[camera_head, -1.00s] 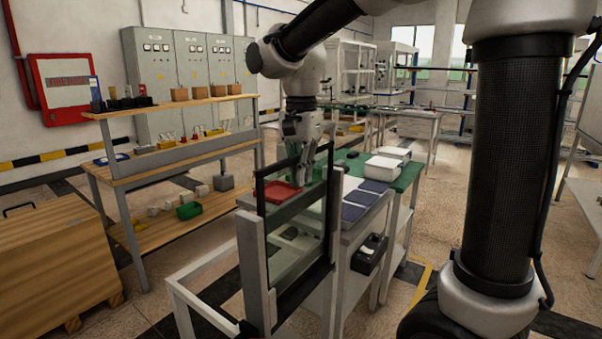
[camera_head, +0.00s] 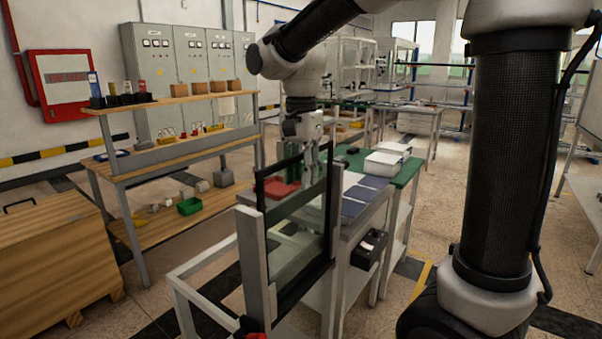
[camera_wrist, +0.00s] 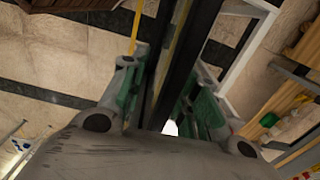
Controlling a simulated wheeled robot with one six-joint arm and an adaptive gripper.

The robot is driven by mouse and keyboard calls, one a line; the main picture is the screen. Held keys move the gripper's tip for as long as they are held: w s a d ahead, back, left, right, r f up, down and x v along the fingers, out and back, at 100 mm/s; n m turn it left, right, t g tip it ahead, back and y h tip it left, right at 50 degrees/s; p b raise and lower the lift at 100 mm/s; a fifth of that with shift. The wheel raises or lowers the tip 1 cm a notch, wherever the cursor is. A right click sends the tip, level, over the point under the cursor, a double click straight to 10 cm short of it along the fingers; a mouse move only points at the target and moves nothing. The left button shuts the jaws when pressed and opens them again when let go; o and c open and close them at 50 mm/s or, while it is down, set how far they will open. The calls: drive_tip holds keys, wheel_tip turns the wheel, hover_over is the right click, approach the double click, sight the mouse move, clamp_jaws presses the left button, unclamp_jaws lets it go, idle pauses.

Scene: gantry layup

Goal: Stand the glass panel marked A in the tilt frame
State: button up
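The glass panel (camera_head: 287,232) is a clear pane with a dark border. It stands upright between the two grey posts of the tilt frame (camera_head: 252,262), and its lower edge is partly hidden by the posts. No letter A is readable on it. My gripper (camera_head: 311,165) is at the panel's top edge, near its right end. In the wrist view, my gripper's green-padded fingers (camera_wrist: 168,100) lie on either side of the panel's dark border (camera_wrist: 192,55). They look spread, with a gap on the left side; contact on the right is unclear.
A wooden shelf bench (camera_head: 170,165) is at left. A wooden crate (camera_head: 55,265) stands at front left. Floor is clear between them.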

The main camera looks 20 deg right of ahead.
wheel_tip(320, 180, up, 11)
drive_tip(key=shift+f, duration=0.1)
drive_tip(key=shift+r, duration=0.55)
drive_tip(key=s+d+f+n+t, duration=0.2)
drive_tip(key=s+d+f+n, duration=0.3)
drive_tip(key=s, duration=0.4)
drive_tip(key=s+d+f+n+t, duration=0.2)
drive_tip(key=s+d+f+n, duration=0.3)
drive_tip(key=s+d, duration=0.5)
wheel_tip(320, 180, down, 2)
drive_tip(key=shift+f+n, duration=0.2)
drive_tip(key=shift+n, duration=0.2)
